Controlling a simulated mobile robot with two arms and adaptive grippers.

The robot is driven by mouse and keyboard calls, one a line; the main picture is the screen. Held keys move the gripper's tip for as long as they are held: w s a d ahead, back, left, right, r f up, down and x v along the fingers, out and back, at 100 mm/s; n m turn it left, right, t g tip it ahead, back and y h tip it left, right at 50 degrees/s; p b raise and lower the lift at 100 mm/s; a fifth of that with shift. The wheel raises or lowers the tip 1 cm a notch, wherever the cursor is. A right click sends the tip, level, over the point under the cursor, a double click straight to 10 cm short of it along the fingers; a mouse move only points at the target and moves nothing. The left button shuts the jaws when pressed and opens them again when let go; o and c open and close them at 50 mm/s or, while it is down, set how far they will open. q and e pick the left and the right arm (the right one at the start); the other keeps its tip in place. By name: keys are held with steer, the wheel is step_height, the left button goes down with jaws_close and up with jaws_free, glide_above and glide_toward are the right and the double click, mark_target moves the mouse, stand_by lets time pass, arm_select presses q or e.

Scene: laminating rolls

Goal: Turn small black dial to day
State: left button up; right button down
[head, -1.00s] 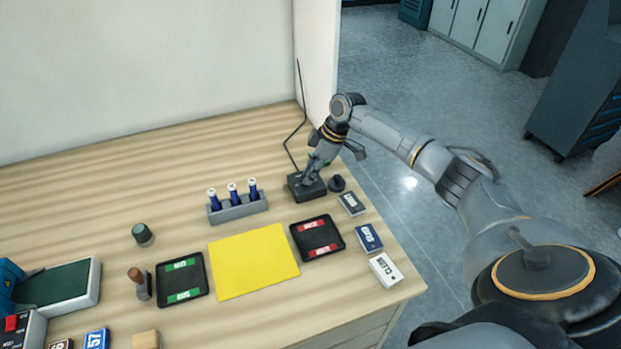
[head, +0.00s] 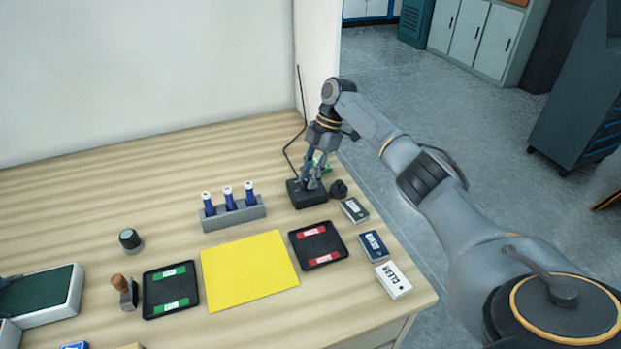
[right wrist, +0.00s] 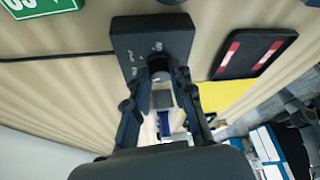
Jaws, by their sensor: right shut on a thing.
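The small black dial (right wrist: 158,66) sits on a black box (right wrist: 128,45) with small white markings around it, too small to read. In the head view the black box (head: 308,199) stands on the table near its back right edge, with a cable running up the wall corner. My right gripper (head: 313,182) comes down on the box from above. In the right wrist view its fingers (right wrist: 165,80) are closed around the dial, which they partly hide. My left gripper is out of view.
A round black knob-like piece (head: 339,188) stands close right of the box. A rack of blue bottles (head: 233,213) is to its left. A black tray with red labels (head: 317,244), a yellow sheet (head: 248,270) and small boxes (head: 373,246) lie in front. A green tag (right wrist: 38,9) is behind.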

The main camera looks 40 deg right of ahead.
stand_by(0.4)
steer(key=c, duration=1.1)
jaws_free()
steer(key=shift+c, duration=0.2)
steer(key=v, duration=1.2)
steer(key=shift+a, duration=0.1)
